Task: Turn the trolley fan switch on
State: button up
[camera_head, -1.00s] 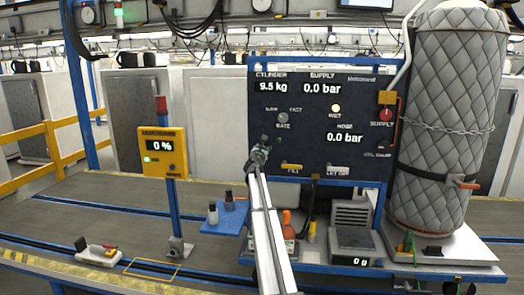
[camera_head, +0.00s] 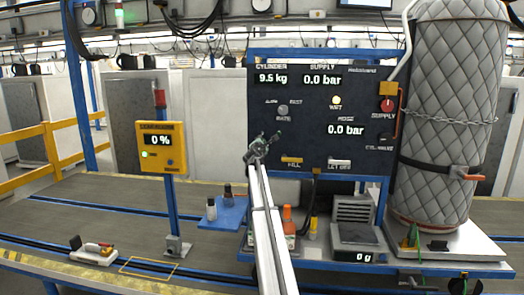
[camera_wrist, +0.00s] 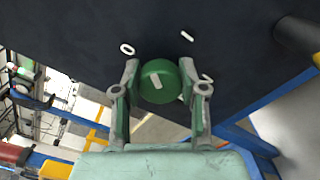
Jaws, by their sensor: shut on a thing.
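A round green knob (camera_wrist: 150,93) with a short white pointer mark sits on the dark panel in the wrist view. It looks like the fan switch, but no readable name shows beside it. In the head view my gripper (camera_head: 268,143) is at the lower left of the panel (camera_head: 305,125), tilted, and hides the knob.
Above the gripper is a grey rate knob (camera_head: 283,109); below are a yellow fill control (camera_head: 292,161) and a white let-off control (camera_head: 339,163). A padded cylinder (camera_head: 452,110) stands right. A yellow meter (camera_head: 162,147) on a post stands left.

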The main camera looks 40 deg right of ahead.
jog(key=m+b, duration=0.4)
jog(key=b, duration=0.1)
jog(key=m+b, duration=0.2)
jog(key=shift+d+f+m, duration=0.1)
jog(key=shift+f+m, duration=0.2)
jog(key=shift+f, duration=0.05)
jog(key=m+b, duration=0.3)
jog(key=b, duration=0.1)
jog(key=shift+r+m+b, duration=0.2)
jog(key=shift+m+b, duration=0.15)
jog(key=shift+m, duration=0.05)
jog(key=o, duration=1.1)
jog(key=shift+o, duration=0.2)
jog(key=v, duration=1.2)
